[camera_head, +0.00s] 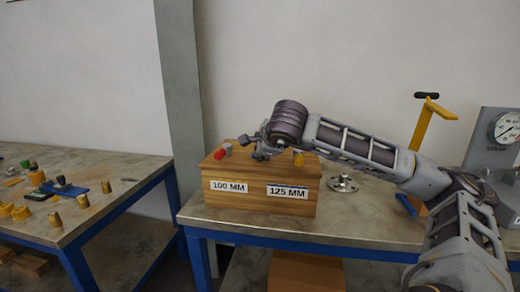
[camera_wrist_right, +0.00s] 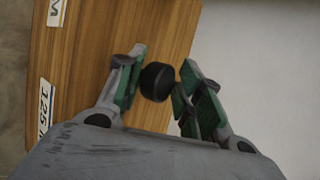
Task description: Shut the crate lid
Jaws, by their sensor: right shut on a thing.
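The wooden crate (camera_head: 258,203) stands on the steel-topped bench, with labels reading 100 MM and 125 MM on its front. Its top, the lid (camera_head: 232,170), looks flat and level; whether any gap remains beneath it I cannot tell. My right gripper (camera_head: 260,151) is over the back of the top. In the right wrist view, my right gripper (camera_wrist_right: 158,90) is shut on a black knob (camera_wrist_right: 157,82) against the wood (camera_wrist_right: 105,45) of the crate. My left gripper is not in view.
A red piece (camera_head: 222,151) and a yellow piece (camera_head: 298,158) show at the crate's top. A metal flange (camera_head: 343,183) lies right of it. A yellow stand (camera_head: 420,125) and a gauge (camera_head: 507,127) are farther right. The left bench (camera_head: 130,170) holds several small yellow parts.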

